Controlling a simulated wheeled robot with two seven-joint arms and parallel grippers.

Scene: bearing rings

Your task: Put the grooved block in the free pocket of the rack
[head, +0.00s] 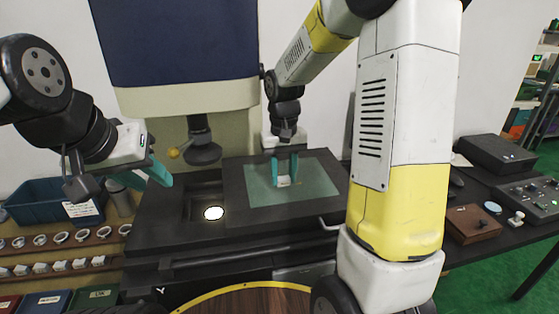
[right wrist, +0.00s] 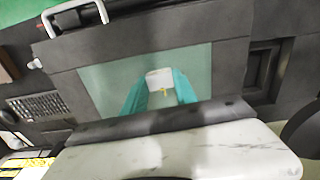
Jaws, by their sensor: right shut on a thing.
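A small pale block (head: 284,181), whose groove I cannot make out, is between the teal fingers of my right gripper (head: 284,172). The gripper is shut on it, over the greenish glass plate of the machine's stage. In the right wrist view, the block (right wrist: 160,78) shows between the fingertips with a small yellow mark at its edge. The wooden rack (head: 85,252) is at the lower left, with a row of rings and a row of pale blocks. Its free pocket cannot be made out.
The dark stage (head: 190,244) has a bright round light (head: 213,213) left of the glass plate (head: 318,178). A blue bin (head: 45,203) stands behind the rack. Dark machine parts (head: 202,150) hang over the stage. A brown box (head: 473,224) and control panel (head: 530,200) are at right.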

